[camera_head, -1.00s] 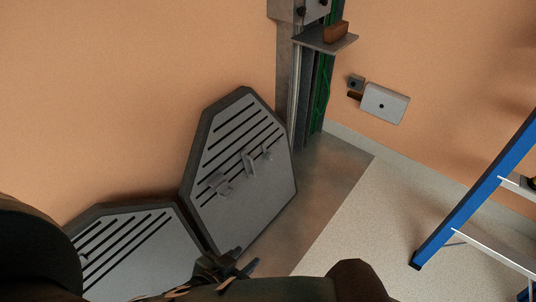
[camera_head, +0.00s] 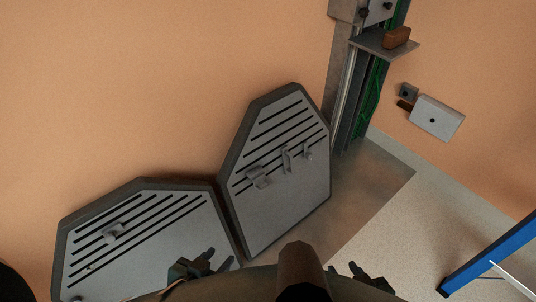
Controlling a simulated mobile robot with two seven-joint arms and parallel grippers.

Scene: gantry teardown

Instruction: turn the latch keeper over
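I cannot tell for sure which part is the latch keeper. Small grey fittings sit on the slotted face of the upright panel: a bent bracket (camera_head: 258,177), a bar-like handle (camera_head: 287,161) and a small hook-like piece (camera_head: 307,151). A similar small grey piece (camera_head: 113,232) sits on the lower left panel. My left gripper (camera_head: 216,259) is at the bottom, in front of the lower left panel, with its dark fingers apart and nothing seen between them. My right gripper (camera_head: 350,270) is at the bottom right of centre, over the floor, partly hidden by my arm; its finger gap is unclear.
The two slotted panels, upright (camera_head: 275,215) and lower left (camera_head: 165,260), lean at the orange wall. A metal column (camera_head: 345,95) bears a shelf (camera_head: 375,44) with a brown block (camera_head: 397,37). A white box (camera_head: 437,118) is on the wall. A blue ladder (camera_head: 490,262) stands right. Floor between is clear.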

